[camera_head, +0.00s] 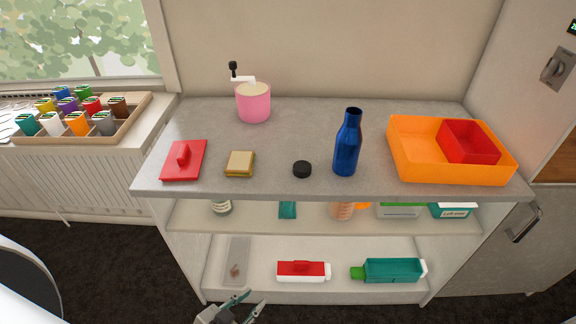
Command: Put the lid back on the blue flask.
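The blue flask (347,145) stands upright on the grey counter, right of the middle, with its neck uncovered. A small black lid (302,169) lies on the counter just left of the flask, apart from it and near the front edge. My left gripper (247,300) is at the bottom of the head view, low in front of the shelves and well below the counter. Its two fingers are spread and nothing shows between them. My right gripper is not in view.
On the counter stand a pink pot with a crank (254,103), a sandwich (240,164), a red lidded piece (184,160) and an orange tray (408,151) holding a red box (469,141). The counter's front edge (330,193) overhangs shelves with bottles. Counter around the lid is clear.

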